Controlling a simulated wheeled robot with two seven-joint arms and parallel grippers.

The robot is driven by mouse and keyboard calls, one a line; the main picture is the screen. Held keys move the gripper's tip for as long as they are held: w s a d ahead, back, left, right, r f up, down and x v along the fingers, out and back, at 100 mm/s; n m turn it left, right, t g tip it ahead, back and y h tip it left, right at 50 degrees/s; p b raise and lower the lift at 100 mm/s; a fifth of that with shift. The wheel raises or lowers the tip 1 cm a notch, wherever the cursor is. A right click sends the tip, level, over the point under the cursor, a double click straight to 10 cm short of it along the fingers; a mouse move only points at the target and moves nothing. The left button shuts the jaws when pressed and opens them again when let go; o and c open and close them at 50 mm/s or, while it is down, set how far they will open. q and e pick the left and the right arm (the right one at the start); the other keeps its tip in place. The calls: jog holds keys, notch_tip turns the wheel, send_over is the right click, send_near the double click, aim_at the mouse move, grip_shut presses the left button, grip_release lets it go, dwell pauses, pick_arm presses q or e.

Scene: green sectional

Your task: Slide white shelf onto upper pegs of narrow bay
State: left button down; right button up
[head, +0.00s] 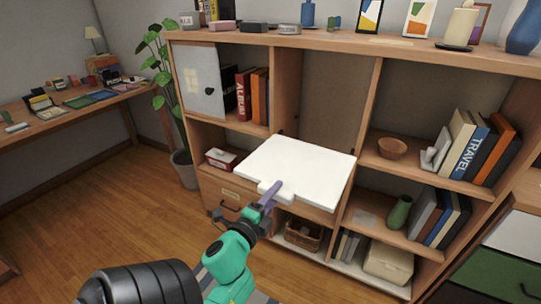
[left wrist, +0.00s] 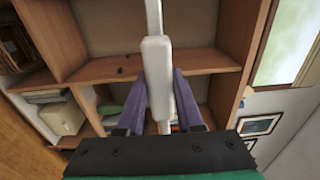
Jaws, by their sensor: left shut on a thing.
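The white shelf (head: 298,168) is a flat board with a short tab at its front edge. It is held roughly level in front of the bookcase's narrow middle bay (head: 325,95). My left gripper (head: 272,191) is shut on the tab, with purple fingers on either side. In the left wrist view the shelf (left wrist: 155,70) shows edge-on between the fingers (left wrist: 160,95). Its far edge overlaps the bay opening in the head view; I cannot tell how far inside it is. Small dark pegs (left wrist: 122,70) show in the left wrist view. My right gripper is not in view.
Upright dividers (head: 369,105) flank the bay. The right bay holds a wooden bowl (head: 392,148), books and a green vase (head: 399,212). A drawer (head: 232,195) and a basket (head: 303,234) lie below. Ornaments line the top. A plant (head: 172,90) stands left; floor (head: 120,210) there is clear.

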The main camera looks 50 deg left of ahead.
pick_arm(q)
jog(key=shift+s+a+r+n+y, duration=0.1)
jog(key=shift+a+r+n+y, duration=0.2)
jog(key=shift+a, duration=0.4)
jog(key=shift+d+f, duration=0.1)
